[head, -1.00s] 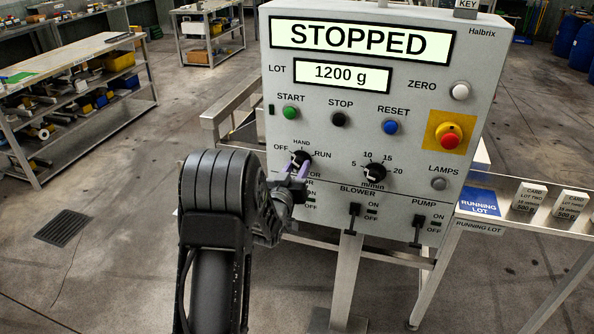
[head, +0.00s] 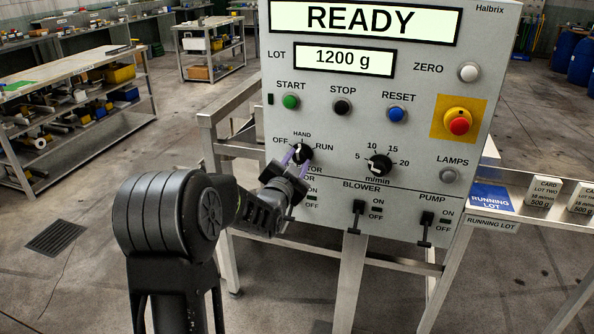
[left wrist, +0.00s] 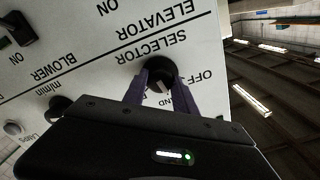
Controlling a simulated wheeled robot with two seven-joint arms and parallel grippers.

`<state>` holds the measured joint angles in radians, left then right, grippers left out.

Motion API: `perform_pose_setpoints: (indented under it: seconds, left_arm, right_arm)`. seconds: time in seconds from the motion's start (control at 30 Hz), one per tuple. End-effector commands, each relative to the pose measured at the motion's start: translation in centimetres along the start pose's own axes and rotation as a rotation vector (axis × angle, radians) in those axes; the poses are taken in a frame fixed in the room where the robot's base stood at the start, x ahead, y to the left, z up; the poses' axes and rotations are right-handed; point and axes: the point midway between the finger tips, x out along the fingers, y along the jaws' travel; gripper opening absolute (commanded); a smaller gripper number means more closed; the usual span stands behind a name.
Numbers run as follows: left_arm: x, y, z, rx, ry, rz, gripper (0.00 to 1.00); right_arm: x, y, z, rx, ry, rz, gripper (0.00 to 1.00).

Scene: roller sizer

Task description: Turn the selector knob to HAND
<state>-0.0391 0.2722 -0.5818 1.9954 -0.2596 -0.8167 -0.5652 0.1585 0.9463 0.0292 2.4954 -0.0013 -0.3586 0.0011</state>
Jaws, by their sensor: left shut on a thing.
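The black selector knob (head: 303,152) sits on the grey control panel (head: 420,60), with OFF, HAND and RUN lettered around it. My left gripper (head: 297,159) has its purple fingers shut on the knob. In the left wrist view, the two fingers stand on either side of the knob (left wrist: 158,70). A small white mark on the knob shows between the fingers and seems to point toward HAND, though the fingers partly hide it. The panel's upper display (head: 366,20) reads READY. My right gripper is not in view.
The speed knob (head: 379,165) is right of the selector. Below are the blower switch (head: 357,212) and pump switch (head: 426,226). START (head: 291,102), STOP (head: 343,107) and RESET (head: 397,114) buttons are above. A red emergency button (head: 459,122) is at right.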

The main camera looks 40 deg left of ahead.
Motion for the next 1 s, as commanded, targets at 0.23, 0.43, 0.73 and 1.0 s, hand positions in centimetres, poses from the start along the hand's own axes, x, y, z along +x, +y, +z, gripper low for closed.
perform_pose_setpoints:
  seconds: [0.23, 0.43, 0.73, 1.0]
  left_arm:
    - [-0.01, 0.11, 0.17, 0.14, -0.001, 0.001, 0.0]
    - [-0.01, 0.07, 0.1, 0.19, -0.002, 0.002, 0.0]
    - [-0.01, 0.05, 0.06, 0.2, -0.002, 0.002, 0.0]
    - [-0.01, 0.03, 0.05, 0.199, -0.002, 0.001, 0.46]
  right_arm:
    - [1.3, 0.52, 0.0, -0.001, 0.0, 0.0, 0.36]
    - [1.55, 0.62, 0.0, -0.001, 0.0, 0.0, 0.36]
    - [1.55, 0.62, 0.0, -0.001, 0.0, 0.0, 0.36]
    - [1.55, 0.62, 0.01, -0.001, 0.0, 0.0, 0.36]
